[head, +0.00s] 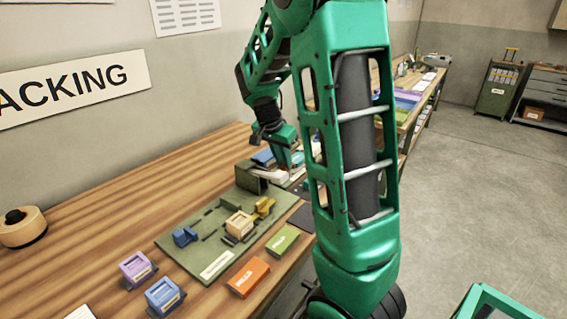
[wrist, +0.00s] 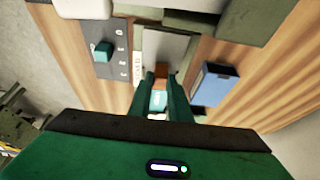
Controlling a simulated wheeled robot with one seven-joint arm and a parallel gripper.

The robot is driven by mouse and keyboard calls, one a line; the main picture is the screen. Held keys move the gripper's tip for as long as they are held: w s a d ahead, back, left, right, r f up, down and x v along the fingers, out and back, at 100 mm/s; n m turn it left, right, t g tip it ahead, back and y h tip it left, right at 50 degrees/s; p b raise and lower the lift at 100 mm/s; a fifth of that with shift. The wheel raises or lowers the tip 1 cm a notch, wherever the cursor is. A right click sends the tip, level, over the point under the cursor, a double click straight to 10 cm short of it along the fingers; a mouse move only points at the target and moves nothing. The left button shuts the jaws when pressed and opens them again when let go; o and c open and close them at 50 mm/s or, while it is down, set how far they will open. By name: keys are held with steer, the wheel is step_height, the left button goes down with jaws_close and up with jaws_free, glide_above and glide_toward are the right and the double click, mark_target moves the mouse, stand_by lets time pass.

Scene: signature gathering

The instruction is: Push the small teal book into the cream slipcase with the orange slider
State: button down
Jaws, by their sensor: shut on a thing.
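My gripper (wrist: 161,82) is shut at the far end of the table; the head view shows it from behind (head: 284,158), partly screened by my arm. The orange-brown slider (wrist: 161,76) shows between the fingertips, held by them. A small teal book (wrist: 158,101) with pale lettering shows between the fingers, on the near side of the slider in the wrist view. A pale cream-grey panel (wrist: 168,48), apparently the slipcase, lies just beyond the tips. The fingers hide the slider's sides and much of the teal book, so I cannot tell whether they touch.
A grey plate with a teal knob (wrist: 103,52) is left of the fingers in the wrist view. A blue box (wrist: 214,85) stands close on the right. A green board (head: 190,254) with blue, cream and yellow blocks lies nearer on the table. Orange (head: 249,277) and green (head: 283,238) books lie along its edge.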

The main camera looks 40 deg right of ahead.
steer(key=c, duration=1.6)
jaws_free()
steer(key=shift+c, duration=0.2)
steer(key=w+v, duration=0.1)
steer(key=v, duration=0.9)
steer(key=shift+s+r, duration=0.35)
steer(key=shift+s, duration=0.1)
steer(key=shift+a, duration=0.1)
